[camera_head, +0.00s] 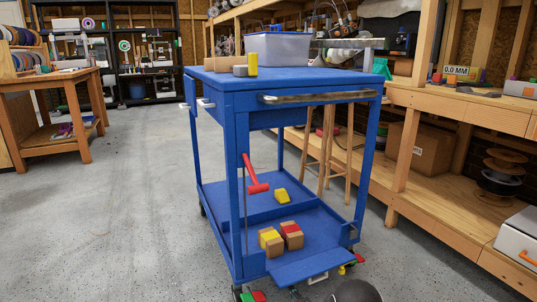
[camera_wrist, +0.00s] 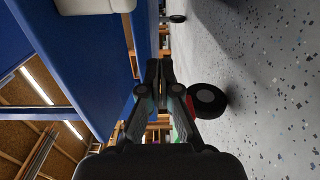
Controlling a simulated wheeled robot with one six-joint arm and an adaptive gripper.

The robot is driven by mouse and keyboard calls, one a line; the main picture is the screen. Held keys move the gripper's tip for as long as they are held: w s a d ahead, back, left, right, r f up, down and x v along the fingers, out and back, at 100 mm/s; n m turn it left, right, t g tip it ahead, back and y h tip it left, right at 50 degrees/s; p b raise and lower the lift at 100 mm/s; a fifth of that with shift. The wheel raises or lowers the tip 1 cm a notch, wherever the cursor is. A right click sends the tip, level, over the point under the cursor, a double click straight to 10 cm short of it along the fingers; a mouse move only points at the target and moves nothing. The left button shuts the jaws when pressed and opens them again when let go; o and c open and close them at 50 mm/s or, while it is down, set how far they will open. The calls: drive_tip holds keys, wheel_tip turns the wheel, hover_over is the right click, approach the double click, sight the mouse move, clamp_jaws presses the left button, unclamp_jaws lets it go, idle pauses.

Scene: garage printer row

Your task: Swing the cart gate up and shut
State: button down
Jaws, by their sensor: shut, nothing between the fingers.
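The blue cart (camera_head: 232,180) stands in the middle of the head view. Its gate (camera_head: 312,263), a blue panel with a grey handle (camera_head: 318,278), hangs folded down and outward at the front of the lower shelf. A metal latch piece (camera_head: 350,231) is on the right front post. In the wrist view my gripper (camera_wrist: 160,72) is shut and empty, with blue cart surface (camera_wrist: 65,85) beside it on the left. I cannot tell whether the fingers touch the cart. My fingertips are not clearly visible in the head view.
Wooden blocks (camera_head: 271,242) and a red hammer-like tool (camera_head: 255,175) are inside the cart. A grey bin (camera_head: 278,50) stands on top. A black caster (camera_wrist: 207,101) shows near my gripper. A wooden shelf (camera_head: 450,215) runs along the right; floor (camera_head: 100,230) at left is clear.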

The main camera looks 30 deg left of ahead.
sight(297, 278)
drive_tip(key=shift+s+d+r+p, duration=0.15)
drive_tip(key=shift+r+p, duration=0.55)
drive_tip(key=shift+r, duration=0.95)
drive_tip(key=shift+s+d+r+p, duration=0.15)
drive_tip(key=shift+r+p, duration=0.5)
drive_tip(key=shift+r, duration=1)
drive_tip(key=shift+s+d+r+p, duration=0.15)
drive_tip(key=shift+r+p, duration=0.55)
drive_tip(key=shift+r, duration=0.95)
drive_tip(key=shift+b+x, duration=2.3)
drive_tip(key=shift+x, duration=0.5)
drive_tip(key=shift+d, duration=0.1)
drive_tip(key=shift+v, duration=4)
